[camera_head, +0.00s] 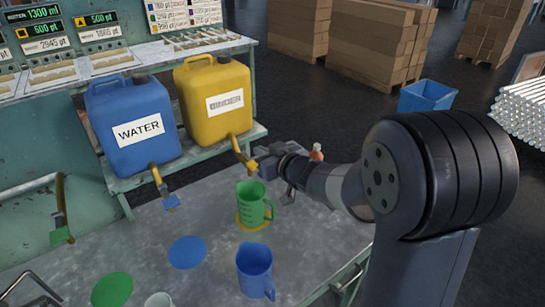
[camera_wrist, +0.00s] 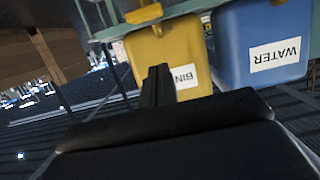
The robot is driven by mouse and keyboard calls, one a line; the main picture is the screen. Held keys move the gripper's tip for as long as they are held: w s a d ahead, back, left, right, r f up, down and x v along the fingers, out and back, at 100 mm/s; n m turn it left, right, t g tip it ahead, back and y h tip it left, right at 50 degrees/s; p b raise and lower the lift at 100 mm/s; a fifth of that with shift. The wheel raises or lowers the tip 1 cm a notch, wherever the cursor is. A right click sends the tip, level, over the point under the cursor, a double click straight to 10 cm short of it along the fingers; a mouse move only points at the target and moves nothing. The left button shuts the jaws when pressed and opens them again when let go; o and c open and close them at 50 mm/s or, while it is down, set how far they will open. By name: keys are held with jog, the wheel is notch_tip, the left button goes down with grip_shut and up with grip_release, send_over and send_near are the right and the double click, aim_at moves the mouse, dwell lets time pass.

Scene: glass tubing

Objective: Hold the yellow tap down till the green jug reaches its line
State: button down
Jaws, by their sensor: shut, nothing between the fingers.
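The yellow jerrycan (camera_head: 215,98), labelled BINDER, stands on the shelf; it also fills the middle of the wrist view (camera_wrist: 165,60). Its yellow tap (camera_head: 246,160) hangs from the front right of the shelf. The green jug (camera_head: 251,203) stands upright on a yellow disc (camera_head: 252,224) under the tap. Its liquid level and line cannot be made out. My gripper (camera_head: 262,160) is right beside the yellow tap, above the jug; its shut fingers (camera_wrist: 158,80) show in the wrist view. Whether they touch the tap cannot be told.
A blue jug (camera_head: 255,270) stands in front of the green jug. Blue (camera_head: 187,252) and green (camera_head: 112,290) discs lie on the table. A white cup (camera_head: 158,300) is at the front edge.

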aim_at(250, 160)
jog(key=f, duration=0.1)
jog(key=w+f, duration=0.1)
jog(key=f, duration=0.1)
jog(key=a+f, duration=0.1)
jog(key=shift+w+f, duration=0.3)
notch_tip(250, 160, down, 4)
jog(key=t+y+b, duration=0.2)
jog(key=t+b, duration=0.1)
jog(key=b, duration=1.5)
jog(key=shift+s+r+t+y, duration=0.1)
jog(key=shift+t+y, duration=0.2)
jog(key=shift+t, duration=0.1)
jog(key=shift+r, duration=0.1)
